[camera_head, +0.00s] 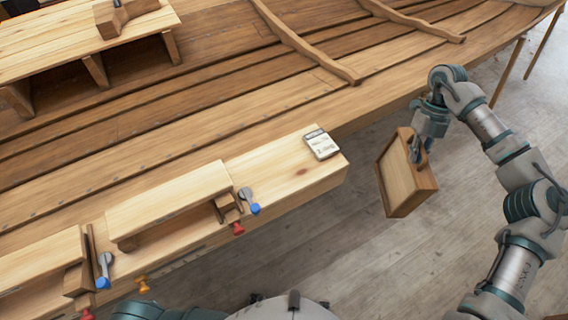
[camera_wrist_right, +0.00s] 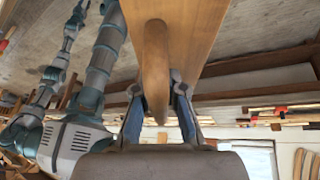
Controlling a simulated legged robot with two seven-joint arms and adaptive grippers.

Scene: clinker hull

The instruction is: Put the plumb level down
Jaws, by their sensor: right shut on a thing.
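The plumb level (camera_head: 406,178), a wooden board with a raised darker frame, hangs tilted from my right gripper (camera_head: 418,150). It is out over the floor, to the right of the bench end and apart from it. In the right wrist view, the fingers of my right gripper (camera_wrist_right: 158,100) are shut on either side of a rounded wooden part of the plumb level (camera_wrist_right: 155,60). Much of its far side is hidden there. My left gripper is not in view.
The pale bench plank (camera_head: 285,175) has a bare end, with a small grey-white labelled box (camera_head: 321,145) on it. Blue-tipped clamps (camera_head: 249,201) and wooden blocks line its front. The planked hull (camera_head: 230,75) lies behind; open floor (camera_head: 330,250) is in front.

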